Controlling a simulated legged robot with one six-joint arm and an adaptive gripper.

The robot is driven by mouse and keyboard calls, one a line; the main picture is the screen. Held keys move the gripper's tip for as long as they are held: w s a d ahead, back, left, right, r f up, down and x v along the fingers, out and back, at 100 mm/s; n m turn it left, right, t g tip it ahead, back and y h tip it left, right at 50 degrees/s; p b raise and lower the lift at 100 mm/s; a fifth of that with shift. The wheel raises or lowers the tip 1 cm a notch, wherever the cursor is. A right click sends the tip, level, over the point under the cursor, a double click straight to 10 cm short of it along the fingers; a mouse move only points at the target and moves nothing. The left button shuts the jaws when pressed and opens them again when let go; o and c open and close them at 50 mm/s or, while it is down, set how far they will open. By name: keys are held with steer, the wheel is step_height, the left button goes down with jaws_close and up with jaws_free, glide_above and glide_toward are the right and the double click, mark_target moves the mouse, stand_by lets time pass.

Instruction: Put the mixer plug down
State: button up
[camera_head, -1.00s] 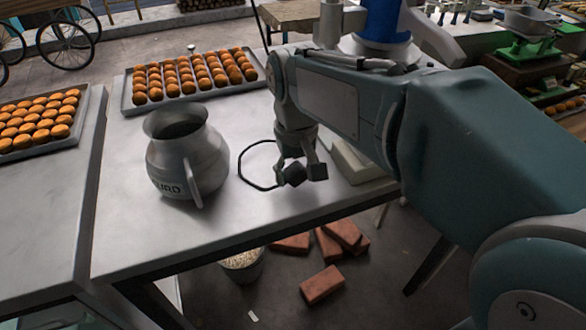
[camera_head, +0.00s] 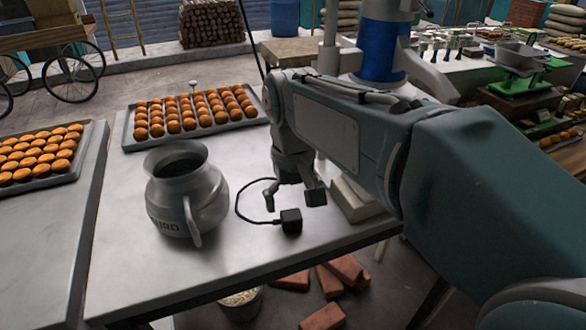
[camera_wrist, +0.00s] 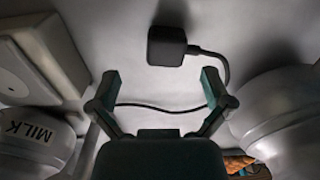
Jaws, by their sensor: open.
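The mixer plug (camera_head: 291,220) is a small black block lying on the metal table, its black cord (camera_head: 240,203) curving back toward my gripper. My gripper (camera_head: 293,197) is open and empty, just behind and above the plug. In the wrist view the plug (camera_wrist: 166,46) lies beyond the open fingertips (camera_wrist: 160,80), apart from them. Its cord (camera_wrist: 160,107) runs right from the plug and also crosses between the fingers. The far end of the cord is hidden behind my arm in the head view.
A pale block-like base (camera_head: 357,198) is to the right, by my arm. A tray of buns (camera_head: 190,118) is at the back. The table's front edge (camera_head: 240,280) is clear.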

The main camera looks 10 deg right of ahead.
mark_target(293, 210)
step_height(293, 210, up, 10)
steer(key=s+d+f+m+t, duration=0.3)
steer(key=s+d+f+t, duration=0.2)
steer(key=s+d+f, duration=0.5)
step_height(293, 210, down, 3)
steer(key=s, duration=0.2)
steer(key=shift+s+d+t, duration=0.3)
steer(key=shift+s+d, duration=0.05)
steer(key=shift+d, duration=0.05)
